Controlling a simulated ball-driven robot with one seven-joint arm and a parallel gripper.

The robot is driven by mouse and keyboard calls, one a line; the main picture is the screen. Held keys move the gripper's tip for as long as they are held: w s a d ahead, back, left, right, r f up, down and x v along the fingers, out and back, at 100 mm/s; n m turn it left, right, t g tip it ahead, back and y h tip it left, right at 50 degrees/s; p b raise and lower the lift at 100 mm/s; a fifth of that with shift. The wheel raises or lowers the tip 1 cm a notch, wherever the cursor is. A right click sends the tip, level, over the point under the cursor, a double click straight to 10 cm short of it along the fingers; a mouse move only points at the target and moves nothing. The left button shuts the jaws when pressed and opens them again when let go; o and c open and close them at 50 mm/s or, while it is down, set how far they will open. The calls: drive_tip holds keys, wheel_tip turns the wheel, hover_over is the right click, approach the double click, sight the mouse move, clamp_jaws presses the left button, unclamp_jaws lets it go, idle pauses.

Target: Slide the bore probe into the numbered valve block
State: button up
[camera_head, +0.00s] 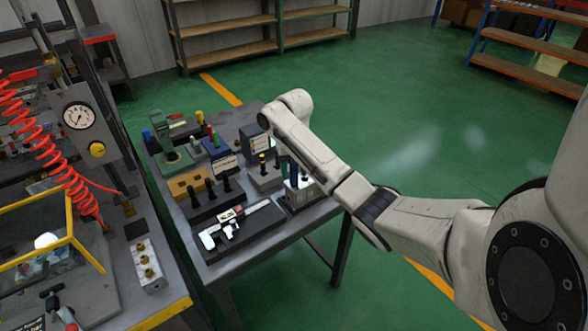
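My arm reaches from the right over a grey table. Its wrist (290,105) is above the table's right part and bends down behind the forearm. My gripper is mostly hidden there, and I cannot tell its fingers or whether it holds anything. A grey block (265,180) with a black, yellow-topped probe-like piece (262,160) upright at it stands just left of the forearm. A blue block with a white label (226,166) and a dark block with a label (259,144) stand behind it. Numbers are too small to read, so I cannot tell which is the named block.
A caliper (235,222) lies on a black case at the table's front. An orange-tan block (187,184) and dark upright pieces (211,188) stand behind it. A left bench carries a pressure gauge (79,116), red coiled hose (50,150) and a silver block with brass ports (148,272).

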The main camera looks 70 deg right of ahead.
drive_tip(key=shift+r, duration=0.1)
wheel_tip(320, 180, up, 13)
drive_tip(key=p, duration=0.5)
drive_tip(key=w+a+f+m+t+y, duration=0.15)
drive_tip(key=w+a, duration=0.25)
drive_tip(key=a, duration=0.4)
drive_tip(key=w+a+f+m+t, duration=0.1)
drive_tip(key=w+a+f+m, duration=0.25)
drive_tip(key=a, duration=0.45)
drive_tip(key=s+a+f+m, duration=0.1)
drive_tip(key=a+f+m, duration=0.2)
drive_tip(key=a, duration=0.4)
drive_tip(key=a+f+m, duration=0.2)
drive_tip(key=a+m, duration=0.1)
drive_tip(key=a, duration=0.4)
drive_tip(key=s+a+f+m, duration=0.6)
drive_tip(key=s+a+m, duration=0.15)
drive_tip(key=s, duration=0.25)
drive_tip(key=s+d+m+g+h, duration=0.1)
drive_tip(key=s+m, duration=0.6)
drive_tip(key=s, duration=0.7)
drive_tip(key=shift+d+f+h, duration=0.35)
drive_tip(key=shift+d+h, duration=0.2)
drive_tip(key=shift+d, duration=0.25)
drive_tip(key=shift+m+g, duration=0.25)
